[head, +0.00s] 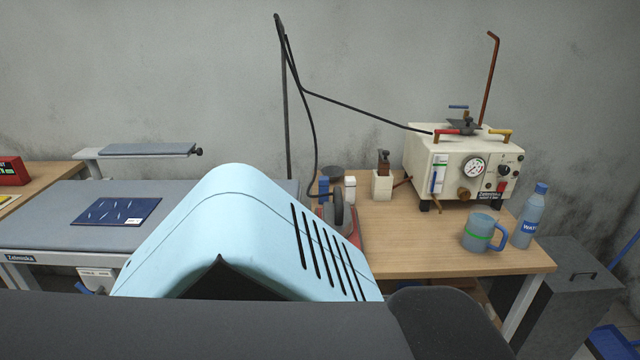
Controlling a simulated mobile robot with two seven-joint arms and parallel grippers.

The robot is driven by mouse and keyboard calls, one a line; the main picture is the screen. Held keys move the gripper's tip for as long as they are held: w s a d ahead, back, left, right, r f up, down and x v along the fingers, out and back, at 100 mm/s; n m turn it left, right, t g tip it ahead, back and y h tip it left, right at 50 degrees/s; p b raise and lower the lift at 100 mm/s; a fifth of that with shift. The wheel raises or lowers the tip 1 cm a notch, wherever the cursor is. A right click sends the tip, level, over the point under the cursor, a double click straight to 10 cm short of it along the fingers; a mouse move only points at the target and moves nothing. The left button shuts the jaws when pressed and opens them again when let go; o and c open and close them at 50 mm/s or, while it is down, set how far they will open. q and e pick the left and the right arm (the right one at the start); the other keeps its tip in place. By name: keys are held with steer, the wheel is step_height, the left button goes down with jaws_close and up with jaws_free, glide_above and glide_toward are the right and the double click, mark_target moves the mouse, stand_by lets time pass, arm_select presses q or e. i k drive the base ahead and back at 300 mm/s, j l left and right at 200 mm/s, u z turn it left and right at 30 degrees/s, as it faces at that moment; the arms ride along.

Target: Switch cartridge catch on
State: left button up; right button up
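A cream pneumatic control box (425,150) stands on the wooden bench at the right. Its front has a round gauge (474,168), a blue-and-white upright indicator (438,177), a dark knob (505,170), a small red part (502,186) and a brown round knob (463,194). Red and yellow handles and a dark fitting are on top. I cannot tell which part is the cartridge catch, or its position. Neither of my grippers is in view.
A blue-green mug (478,232) and water bottle (530,216) stand at the front right of the wooden bench (420,250). A black hose hangs behind. A light-blue casing, possibly mine, blocks the lower middle.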

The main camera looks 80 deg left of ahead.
mark_target(384, 152)
steer(key=u, duration=2.5)
